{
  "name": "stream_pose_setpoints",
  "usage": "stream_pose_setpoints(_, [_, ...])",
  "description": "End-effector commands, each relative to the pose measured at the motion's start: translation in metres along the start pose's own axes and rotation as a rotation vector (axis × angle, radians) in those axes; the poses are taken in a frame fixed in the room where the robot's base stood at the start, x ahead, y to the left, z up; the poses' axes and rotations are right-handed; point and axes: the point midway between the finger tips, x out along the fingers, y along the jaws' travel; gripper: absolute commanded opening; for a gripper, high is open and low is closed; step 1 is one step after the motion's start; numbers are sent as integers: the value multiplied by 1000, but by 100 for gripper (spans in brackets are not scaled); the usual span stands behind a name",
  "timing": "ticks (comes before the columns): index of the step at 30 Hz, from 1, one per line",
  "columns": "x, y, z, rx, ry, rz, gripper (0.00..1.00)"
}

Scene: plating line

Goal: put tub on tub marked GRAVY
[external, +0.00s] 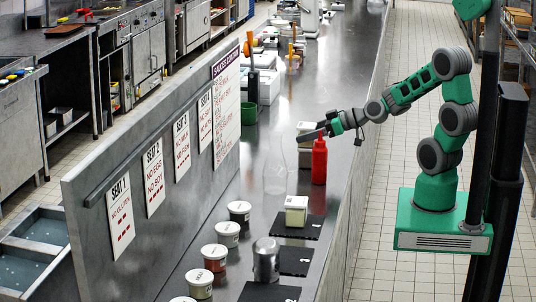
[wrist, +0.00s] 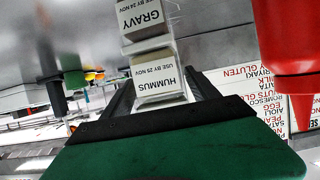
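The tub marked HUMMUS (wrist: 160,82) is between the two fingers of my gripper (wrist: 160,92) in the wrist view, which is upside down. The fingers look closed on its sides. The tub marked GRAVY (wrist: 143,17) is directly below it in the world, lined up closely with it. I cannot tell whether the two touch. In the external view my gripper (external: 316,134) is at the upper tub (external: 306,127), with the lower tub (external: 304,158) partly hidden beneath it on the counter.
A red squeeze bottle (external: 319,162) stands close by my gripper. A clear bottle (external: 275,168) stands left of the tubs. Another tub (external: 297,211) sits on a black mat (external: 315,229) nearer the camera. A steel cup (external: 266,262) and several labelled pots (external: 227,235) line the counter.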

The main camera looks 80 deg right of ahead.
Motion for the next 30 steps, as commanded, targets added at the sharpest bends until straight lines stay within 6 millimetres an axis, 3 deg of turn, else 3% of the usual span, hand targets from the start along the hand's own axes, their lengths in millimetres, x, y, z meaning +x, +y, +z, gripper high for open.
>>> stream_pose_setpoints(11, [-2, 0, -5, 0, 0, 0, 76])
stream_pose_setpoints(14, [-16, 2, -4, 0, 0, 6, 76])
stream_pose_setpoints(24, [-94, 3, -5, 1, 1, 10, 76])
stream_pose_setpoints(30, [-117, 2, -3, 3, -1, 4, 76])
